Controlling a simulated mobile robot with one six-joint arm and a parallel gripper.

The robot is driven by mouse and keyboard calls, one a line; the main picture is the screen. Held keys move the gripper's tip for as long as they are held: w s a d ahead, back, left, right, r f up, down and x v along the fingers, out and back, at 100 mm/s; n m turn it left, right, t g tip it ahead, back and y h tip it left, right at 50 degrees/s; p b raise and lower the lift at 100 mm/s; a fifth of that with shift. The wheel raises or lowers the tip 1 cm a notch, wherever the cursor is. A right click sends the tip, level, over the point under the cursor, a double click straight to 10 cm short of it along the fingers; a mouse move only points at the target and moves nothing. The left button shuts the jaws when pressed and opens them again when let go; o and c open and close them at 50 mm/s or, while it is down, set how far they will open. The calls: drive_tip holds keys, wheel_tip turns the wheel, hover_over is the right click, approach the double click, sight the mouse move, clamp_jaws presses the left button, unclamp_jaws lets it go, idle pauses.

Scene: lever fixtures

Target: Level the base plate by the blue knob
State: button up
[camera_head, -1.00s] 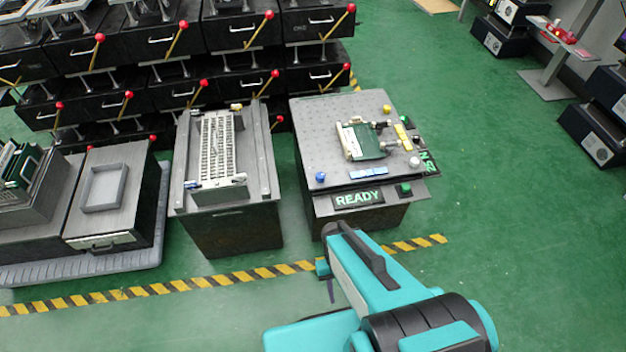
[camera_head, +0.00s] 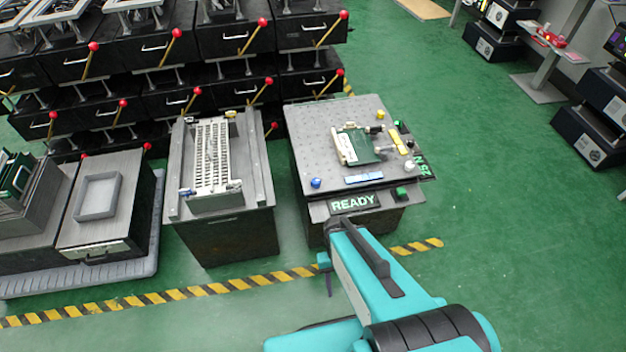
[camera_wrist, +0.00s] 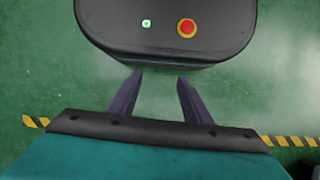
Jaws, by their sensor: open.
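The grey base plate (camera_head: 312,135), dotted with holes, lies on top of a dark stand right of centre in the head view. A round blue knob (camera_head: 316,183) sits at its front-left corner. A yellow knob (camera_head: 381,114) is at the back right and a white knob (camera_head: 410,165) at the front right. A green circuit board (camera_head: 362,146) lies on the plate. Whether the plate is tilted is hard to tell. My gripper (camera_wrist: 160,76) is open and empty in the wrist view, over the floor, away from the plate and knob.
A lit READY sign (camera_head: 353,203) and a green button (camera_head: 401,193) are on the stand's front. A second stand with a slotted grey rack (camera_head: 213,152) is close on the left. Black drawer units with red-balled levers line the back. Green floor (camera_head: 500,230) is clear at right.

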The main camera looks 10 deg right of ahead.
drive_tip(key=w+r+m+t+b, duration=0.1)
drive_tip(key=w+r+b, duration=0.15)
drive_tip(key=w, duration=0.85)
wheel_tip(320, 180, up, 25)
drive_tip(key=m+t+b, duration=0.4)
hover_over(316, 181)
drive_tip(key=shift+w+f, duration=0.1)
drive_tip(key=shift+f, duration=0.05)
drive_tip(key=shift+f, duration=0.15)
drive_tip(key=shift+f+b, duration=0.5)
drive_tip(key=shift+f, duration=6.3)
